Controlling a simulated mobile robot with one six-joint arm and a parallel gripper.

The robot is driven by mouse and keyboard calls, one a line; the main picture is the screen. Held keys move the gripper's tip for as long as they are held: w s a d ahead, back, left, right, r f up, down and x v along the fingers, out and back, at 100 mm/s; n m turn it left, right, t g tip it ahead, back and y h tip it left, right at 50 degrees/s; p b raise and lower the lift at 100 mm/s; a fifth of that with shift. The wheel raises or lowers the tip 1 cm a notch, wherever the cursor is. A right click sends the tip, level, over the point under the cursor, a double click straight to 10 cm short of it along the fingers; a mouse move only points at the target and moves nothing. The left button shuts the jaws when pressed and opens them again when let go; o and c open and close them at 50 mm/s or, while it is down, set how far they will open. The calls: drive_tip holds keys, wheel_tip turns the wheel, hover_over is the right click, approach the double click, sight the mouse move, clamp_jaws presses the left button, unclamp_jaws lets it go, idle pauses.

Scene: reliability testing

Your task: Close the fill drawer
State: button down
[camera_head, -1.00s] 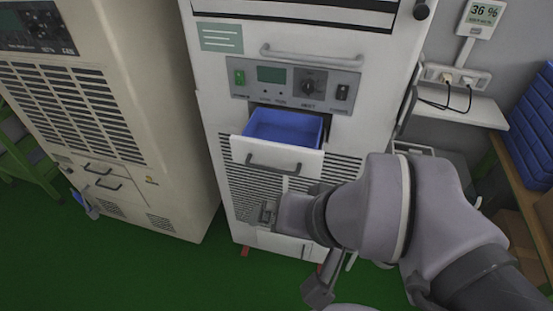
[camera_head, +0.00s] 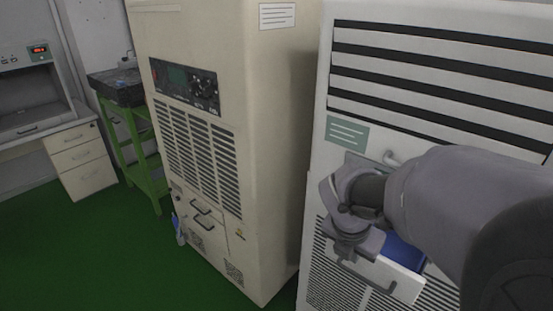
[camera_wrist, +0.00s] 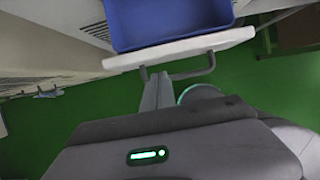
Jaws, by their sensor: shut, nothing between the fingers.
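The fill drawer is pulled out of the white machine, with its blue tray (camera_head: 403,252) partly hidden behind my arm. Its white front (camera_head: 400,283) carries a grey bar handle (camera_head: 362,277). In the wrist view, the blue tray (camera_wrist: 170,22), the white front edge (camera_wrist: 190,48) and the handle (camera_wrist: 180,74) show at the top. My gripper (camera_wrist: 156,88) is shut and empty, with its fingers close to the handle on the outer side of the front. I cannot tell whether they touch. In the head view my wrist hangs over the drawer's left part.
The white machine (camera_head: 440,95) fills the right side. A beige cabinet (camera_head: 200,40) stands to its left with a narrow gap between. A green stand (camera_head: 140,150) and a white drawer unit (camera_head: 82,165) are farther left. The green floor (camera_head: 100,250) is clear at lower left.

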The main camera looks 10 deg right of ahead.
sight(355, 266)
drive_tip(key=b+x, duration=0.2)
drive_tip(key=x, duration=0.2)
drive_tip(key=shift+w+d+f, duration=0.1)
drive_tip(key=shift+f, duration=0.25)
drive_tip(key=shift+w+d+r+p, duration=0.1)
drive_tip(key=shift+d+r+p, duration=0.1)
drive_tip(key=shift+p, duration=0.15)
drive_tip(key=w+d+p, duration=0.2)
drive_tip(key=p, duration=0.1)
drive_tip(key=w+d+p, duration=0.2)
drive_tip(key=d+p, duration=0.1)
drive_tip(key=w+d+p, duration=0.2)
drive_tip(key=d+p, duration=0.1)
drive_tip(key=shift+w+d, duration=0.2)
drive_tip(key=shift+w, duration=0.1)
drive_tip(key=shift+w+d+f, duration=0.2)
